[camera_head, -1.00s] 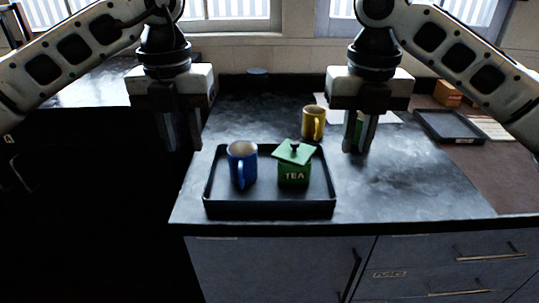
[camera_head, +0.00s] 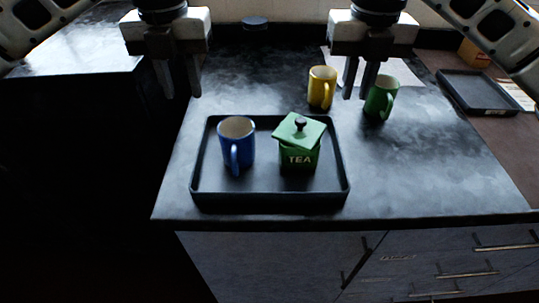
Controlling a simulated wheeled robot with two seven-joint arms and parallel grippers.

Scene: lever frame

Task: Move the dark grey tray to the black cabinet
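The dark grey tray (camera_head: 270,201) lies on the dark countertop near its front edge. It holds a blue mug (camera_head: 236,143) and a green tea tin (camera_head: 299,158) with its lid sitting askew. My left gripper (camera_head: 178,80) is open and empty, above and behind the tray's left side. My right gripper (camera_head: 360,82) is open and empty, behind the tray to its right, its fingers overlapping the view near the mugs. Neither touches the tray. A very dark area fills the left; I cannot tell whether it is the black cabinet.
A yellow mug (camera_head: 321,88) and a green mug (camera_head: 382,98) stand behind the tray to the right. Another dark tray (camera_head: 478,93) lies at the far right. A separate countertop (camera_head: 75,48) is at the upper left. The counter right of the tray is clear.

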